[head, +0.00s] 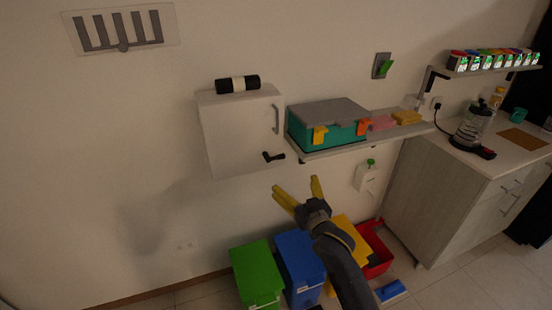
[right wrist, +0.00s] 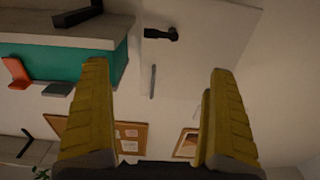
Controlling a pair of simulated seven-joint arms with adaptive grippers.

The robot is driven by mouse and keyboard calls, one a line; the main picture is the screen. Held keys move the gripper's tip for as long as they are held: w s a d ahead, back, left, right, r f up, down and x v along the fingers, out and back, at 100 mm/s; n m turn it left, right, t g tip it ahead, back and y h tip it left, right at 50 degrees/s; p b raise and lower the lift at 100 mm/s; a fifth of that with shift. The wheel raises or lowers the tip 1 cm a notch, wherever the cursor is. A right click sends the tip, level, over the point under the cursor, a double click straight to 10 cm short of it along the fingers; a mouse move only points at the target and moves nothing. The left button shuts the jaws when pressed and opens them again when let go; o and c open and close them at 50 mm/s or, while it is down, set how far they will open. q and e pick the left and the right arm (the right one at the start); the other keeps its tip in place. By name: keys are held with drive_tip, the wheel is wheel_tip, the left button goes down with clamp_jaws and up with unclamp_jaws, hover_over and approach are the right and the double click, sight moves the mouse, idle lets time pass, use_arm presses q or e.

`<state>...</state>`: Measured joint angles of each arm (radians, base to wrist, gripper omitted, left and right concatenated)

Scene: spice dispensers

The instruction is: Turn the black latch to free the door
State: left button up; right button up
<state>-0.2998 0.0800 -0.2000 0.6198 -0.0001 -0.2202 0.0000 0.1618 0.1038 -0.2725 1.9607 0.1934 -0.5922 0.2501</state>
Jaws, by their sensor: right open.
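The black latch (head: 272,156) sits low on the white wall cabinet's door (head: 238,135), near its right edge. Its lever lies roughly sideways. It also shows in the right wrist view (right wrist: 160,33), beyond my fingertips. A grey bar handle (head: 276,119) is above the latch on the same door; the door looks closed. My right gripper (head: 296,184) is below and slightly right of the latch, apart from it. Its yellow fingers are spread and empty, also in the right wrist view (right wrist: 157,72). My left gripper is not in view.
A shelf (head: 345,149) with a teal, grey-lidded box (head: 330,130) adjoins the cabinet's right side. A black and white roll (head: 238,84) lies on top of the cabinet. Green (head: 256,272) and blue (head: 300,262) bins stand below.

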sight(277, 159)
drive_tip(key=x, duration=1.7)
drive_tip(key=shift+w+f, duration=0.15)
drive_tip(key=shift+f, duration=0.1)
drive_tip(key=c, duration=1.5)
